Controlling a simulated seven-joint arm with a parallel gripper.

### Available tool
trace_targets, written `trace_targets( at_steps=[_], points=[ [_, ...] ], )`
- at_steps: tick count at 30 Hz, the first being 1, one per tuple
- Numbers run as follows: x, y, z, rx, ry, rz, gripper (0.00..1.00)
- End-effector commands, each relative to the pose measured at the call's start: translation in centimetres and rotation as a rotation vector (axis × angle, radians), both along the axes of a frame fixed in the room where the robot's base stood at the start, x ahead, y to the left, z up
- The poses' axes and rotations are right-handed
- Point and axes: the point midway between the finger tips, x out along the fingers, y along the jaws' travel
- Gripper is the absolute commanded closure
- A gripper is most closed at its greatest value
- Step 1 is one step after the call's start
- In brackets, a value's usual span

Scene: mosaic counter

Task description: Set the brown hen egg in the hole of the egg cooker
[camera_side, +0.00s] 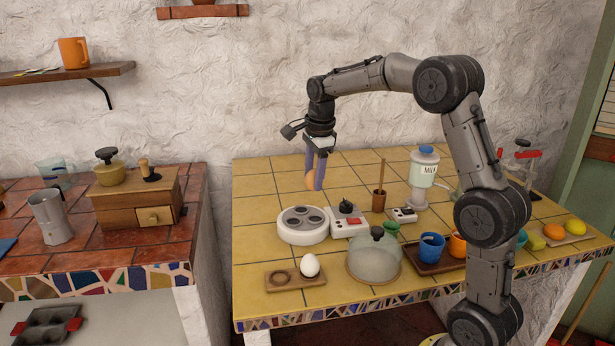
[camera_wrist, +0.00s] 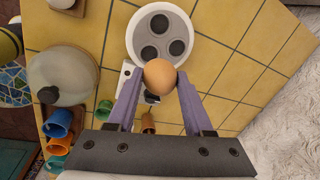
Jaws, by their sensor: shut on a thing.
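The brown hen egg (camera_wrist: 160,74) is held between the two purple fingers of my gripper (camera_wrist: 158,82), which is shut on it. In the side view the egg (camera_side: 311,181) shows partly behind a finger of my gripper (camera_side: 316,180), raised above the counter. The egg cooker (camera_side: 303,238) is a round white unit with several dark holes in its top, with a white control box (camera_side: 350,228) attached at its right. In the side view the egg is above and slightly behind the cooker. In the wrist view the cooker (camera_wrist: 136,30) lies just beyond the egg, its holes visible and empty.
A wooden holder (camera_side: 283,284) with a white egg (camera_side: 310,265) stands at the front. A glass dome (camera_side: 374,262) stands right of it. A wooden cup with a stick (camera_side: 379,198), a milk dispenser (camera_side: 422,175) and a tray of cups (camera_side: 432,262) stand further right. The back left counter is clear.

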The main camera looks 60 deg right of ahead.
Motion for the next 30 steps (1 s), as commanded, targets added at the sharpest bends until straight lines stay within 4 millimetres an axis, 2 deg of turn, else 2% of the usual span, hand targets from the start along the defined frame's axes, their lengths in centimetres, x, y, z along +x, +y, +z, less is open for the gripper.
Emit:
trace_targets(
  at_steps=[5,24,30],
  points=[
    [-0.3,-0.8,-0.8,0.0,-0.001,-0.019,0.8],
    [-0.4,-0.7,-6.0,0.001,0.003,-0.017,0.8],
    [-0.4,-0.8,-7.1,0.001,0.001,-0.017,0.8]
  ],
)
